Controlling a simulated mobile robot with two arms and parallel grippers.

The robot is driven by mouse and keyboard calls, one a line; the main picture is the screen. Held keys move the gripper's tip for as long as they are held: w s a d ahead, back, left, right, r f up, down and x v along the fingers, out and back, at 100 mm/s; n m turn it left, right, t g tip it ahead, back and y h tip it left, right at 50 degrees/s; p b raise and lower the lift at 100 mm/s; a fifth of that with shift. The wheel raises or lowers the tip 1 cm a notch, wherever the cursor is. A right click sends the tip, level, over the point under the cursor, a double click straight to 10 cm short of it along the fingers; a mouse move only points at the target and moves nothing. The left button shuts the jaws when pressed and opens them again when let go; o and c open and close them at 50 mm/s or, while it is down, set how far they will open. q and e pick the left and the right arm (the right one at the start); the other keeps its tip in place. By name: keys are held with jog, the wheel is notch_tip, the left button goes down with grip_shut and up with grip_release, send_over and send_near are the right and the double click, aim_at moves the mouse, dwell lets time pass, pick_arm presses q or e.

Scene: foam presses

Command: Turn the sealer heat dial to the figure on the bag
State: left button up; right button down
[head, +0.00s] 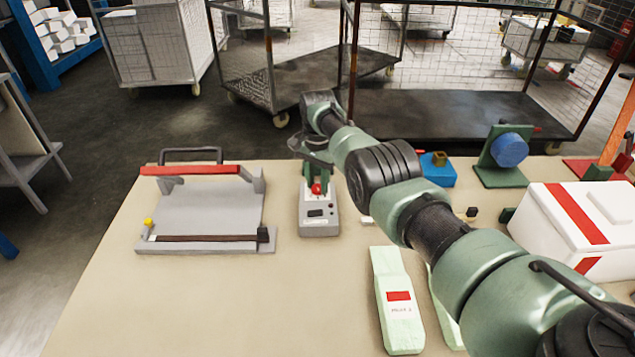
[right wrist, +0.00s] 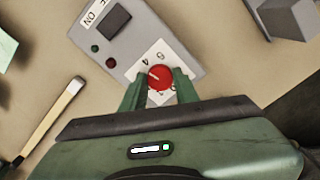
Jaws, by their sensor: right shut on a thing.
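A grey control box (head: 319,222) with a red heat dial (head: 317,188) stands mid-table, right of the sealer (head: 205,215). In the right wrist view the red dial (right wrist: 160,77) sits on a white figured plate; a 4 is legible near it, and a short white pointer mark points to the upper left. My right gripper (head: 314,178) is shut on the dial, its green fingers on either side in the right wrist view (right wrist: 159,88). A pale green bag (head: 400,325) lies at the front with a red patch and small print, perhaps ending in 2. My left gripper is out of view.
The sealer has a red-topped arm and black handle. A white box with a red stripe (head: 570,215), a blue block (head: 437,172) and a green stand with a blue disc (head: 508,150) are at the right. The table's front left is clear.

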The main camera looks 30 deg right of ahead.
aim_at(317, 187)
jog(key=shift+w+r+m, duration=0.1)
jog(key=shift+m, duration=0.9)
jog(key=c, duration=1.1)
grip_release()
jog(key=shift+o, duration=0.2)
jog(key=shift+r, duration=0.35)
jog(key=shift+r+p, duration=0.5)
jog(key=shift+r, duration=3)
